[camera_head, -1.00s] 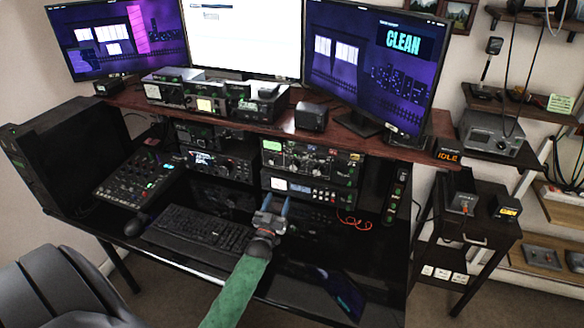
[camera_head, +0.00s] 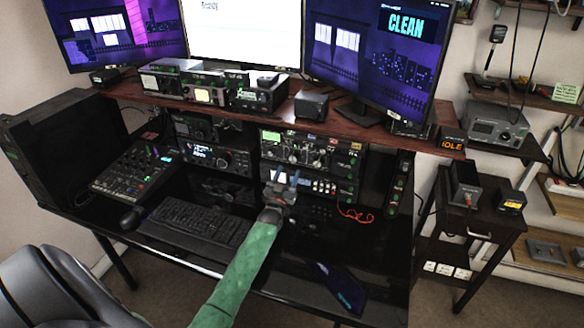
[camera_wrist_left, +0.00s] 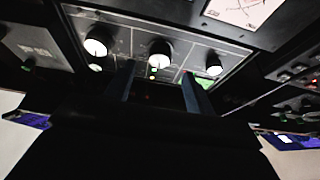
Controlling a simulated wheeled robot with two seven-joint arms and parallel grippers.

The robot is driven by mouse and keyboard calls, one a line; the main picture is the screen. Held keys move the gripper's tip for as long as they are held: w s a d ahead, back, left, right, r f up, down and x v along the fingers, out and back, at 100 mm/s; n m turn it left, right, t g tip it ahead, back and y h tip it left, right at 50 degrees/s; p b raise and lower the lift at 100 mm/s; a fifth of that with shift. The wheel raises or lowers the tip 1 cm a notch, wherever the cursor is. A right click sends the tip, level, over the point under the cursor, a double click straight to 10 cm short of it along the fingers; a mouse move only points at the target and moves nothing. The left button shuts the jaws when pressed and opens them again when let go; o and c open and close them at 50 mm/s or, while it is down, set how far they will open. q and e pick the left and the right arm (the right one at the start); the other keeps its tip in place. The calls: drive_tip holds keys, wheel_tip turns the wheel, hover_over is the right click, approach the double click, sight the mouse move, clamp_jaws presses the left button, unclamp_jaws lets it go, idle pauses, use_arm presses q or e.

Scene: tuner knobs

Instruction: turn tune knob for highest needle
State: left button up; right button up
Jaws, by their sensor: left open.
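A stack of radio units stands under the shelf; its upper unit (camera_head: 320,151) carries several round knobs on a grey face. In the wrist view three pale-capped knobs show: a left knob (camera_wrist_left: 96,43), a middle knob (camera_wrist_left: 160,52) and a right knob (camera_wrist_left: 213,63). A lit meter (camera_wrist_left: 242,10) is above them; its needle is too small to read. I cannot tell which knob is the tune knob. My left gripper (camera_head: 283,175) is open in front of the stack, hiding part of the lower unit (camera_head: 325,187). Its fingers point toward the middle knob, apparently without touching it.
The wooden shelf (camera_head: 225,112) overhangs the units. A keyboard (camera_head: 195,222) lies left of my arm, with a mixer (camera_head: 133,172) beyond it. A red cable (camera_head: 356,215) lies to the right.

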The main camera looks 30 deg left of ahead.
sight(293, 161)
use_arm(q)
drive_tip(key=x, duration=0.5)
drive_tip(key=shift+f+b, duration=0.1)
drive_tip(key=shift+b, duration=0.2)
drive_tip(key=shift+w+a, duration=0.1)
drive_tip(key=shift+w, duration=0.1)
use_arm(e)
drive_tip(key=shift+w+a+r, duration=0.2)
drive_tip(key=shift+r, duration=0.4)
drive_tip(key=shift+w+a+r, duration=0.15)
drive_tip(key=shift+r, duration=0.45)
use_arm(q)
drive_tip(key=c, duration=1)
use_arm(e)
drive_tip(key=shift+s+f, duration=0.1)
drive_tip(key=shift+f, duration=0.05)
use_arm(q)
drive_tip(key=shift+m, duration=0.3)
